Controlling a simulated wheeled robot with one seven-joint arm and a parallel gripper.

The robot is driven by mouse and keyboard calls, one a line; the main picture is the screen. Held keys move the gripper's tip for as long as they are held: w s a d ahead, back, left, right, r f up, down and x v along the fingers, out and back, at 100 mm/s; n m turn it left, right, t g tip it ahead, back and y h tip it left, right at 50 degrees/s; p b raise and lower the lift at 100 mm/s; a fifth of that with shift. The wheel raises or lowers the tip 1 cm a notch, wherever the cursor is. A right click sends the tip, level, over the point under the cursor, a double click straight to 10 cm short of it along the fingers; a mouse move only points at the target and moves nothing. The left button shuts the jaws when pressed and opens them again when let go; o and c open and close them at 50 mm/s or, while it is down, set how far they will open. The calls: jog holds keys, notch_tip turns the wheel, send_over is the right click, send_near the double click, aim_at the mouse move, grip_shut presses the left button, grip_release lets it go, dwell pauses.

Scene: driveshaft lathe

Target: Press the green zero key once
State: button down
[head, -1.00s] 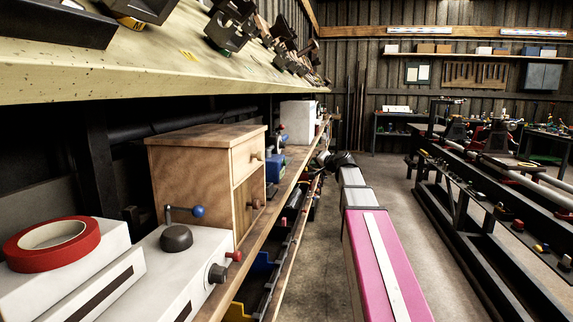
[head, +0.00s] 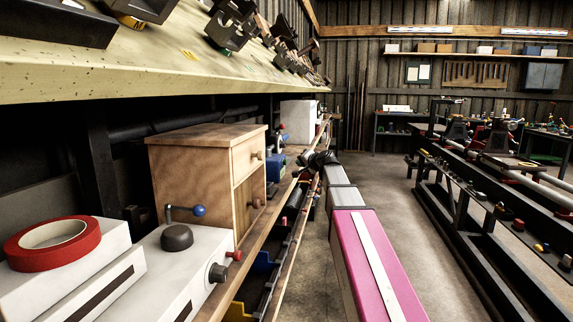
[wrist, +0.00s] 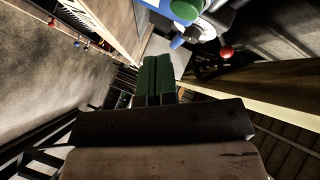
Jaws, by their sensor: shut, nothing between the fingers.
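My gripper (wrist: 156,62) shows in the wrist view as two dark green fingers, shut side by side with nothing between them. In the head view the far end of my arm is by the shelf edge, and the fingers cannot be made out there. In the wrist view a green rounded part (wrist: 185,10) on a blue and white device is at the top edge, beyond the fingertips and apart from them. I cannot tell whether it is the green zero key. No clearly marked zero key shows in either view.
A blue device (head: 276,166) sits beyond the cabinet. Floor (head: 385,185) is clear to the right.

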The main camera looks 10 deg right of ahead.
jog(key=shift+w+a, duration=0.2)
jog(key=shift+a, duration=0.35)
jog(key=shift+w+a, duration=0.15)
jog(key=shift+a, duration=0.35)
jog(key=shift+a, duration=0.1)
dwell(1.3)
jog(key=shift+w+a, duration=0.15)
jog(key=shift+a, duration=0.15)
jog(key=shift+w+a, duration=0.15)
jog(key=shift+a, duration=0.35)
dwell(0.8)
jog(key=shift+d, duration=0.1)
jog(key=shift+s+d, duration=0.3)
jog(key=shift+d, duration=0.5)
jog(key=d, duration=0.1)
jog(key=s+d, duration=0.1)
jog(key=d, duration=0.2)
jog(key=shift+s+d, duration=0.3)
jog(key=shift+d, duration=0.05)
dwell(0.3)
